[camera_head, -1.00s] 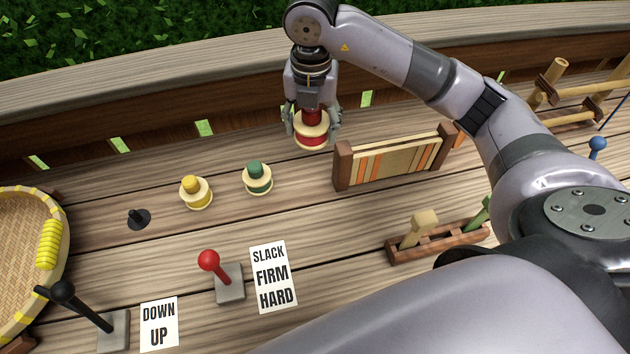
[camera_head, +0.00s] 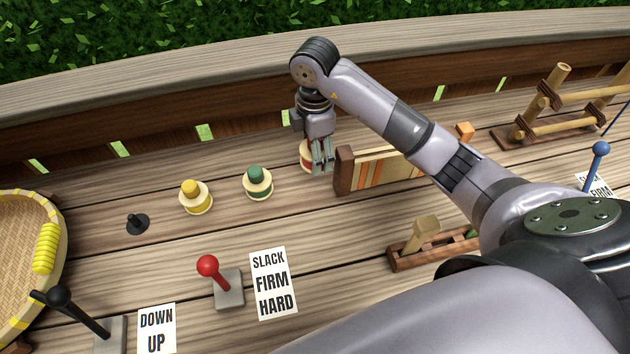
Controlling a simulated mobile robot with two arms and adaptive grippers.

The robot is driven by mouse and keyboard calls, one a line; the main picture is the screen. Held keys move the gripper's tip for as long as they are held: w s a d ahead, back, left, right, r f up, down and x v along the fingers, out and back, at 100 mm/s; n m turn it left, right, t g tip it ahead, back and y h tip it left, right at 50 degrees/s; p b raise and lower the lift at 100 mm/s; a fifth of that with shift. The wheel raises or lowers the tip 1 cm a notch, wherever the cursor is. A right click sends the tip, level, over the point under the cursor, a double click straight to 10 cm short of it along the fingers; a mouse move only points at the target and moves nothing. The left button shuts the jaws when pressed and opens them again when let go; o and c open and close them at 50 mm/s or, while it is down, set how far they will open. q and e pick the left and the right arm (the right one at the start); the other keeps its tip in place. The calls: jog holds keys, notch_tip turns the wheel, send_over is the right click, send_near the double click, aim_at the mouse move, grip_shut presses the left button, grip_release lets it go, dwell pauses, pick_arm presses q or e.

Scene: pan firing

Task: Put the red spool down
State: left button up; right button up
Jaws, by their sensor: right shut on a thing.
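The red spool (camera_head: 305,155) is at the back of the wooden deck, right of the green spool. It is mostly hidden behind my right gripper (camera_head: 321,163), and only part of its cream flange and red winding shows at the left. My right gripper points down and is shut on the red spool. The spool is at or very near the deck; I cannot tell whether it touches. My left gripper is not in view.
A green spool (camera_head: 257,184) and a yellow spool (camera_head: 196,198) stand to the left, near a black peg (camera_head: 137,223). A wooden frame with striped slats (camera_head: 380,170) stands close on the right. A red-knobbed lever (camera_head: 226,286) is in front.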

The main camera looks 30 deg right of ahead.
jog(key=p, duration=0.2)
send_near(315, 189)
notch_tip(315, 189, down, 5)
jog(key=shift+f, duration=0.45)
jog(key=shift+f+b, duration=0.15)
jog(key=shift+b, duration=0.15)
jog(key=o, duration=1.7)
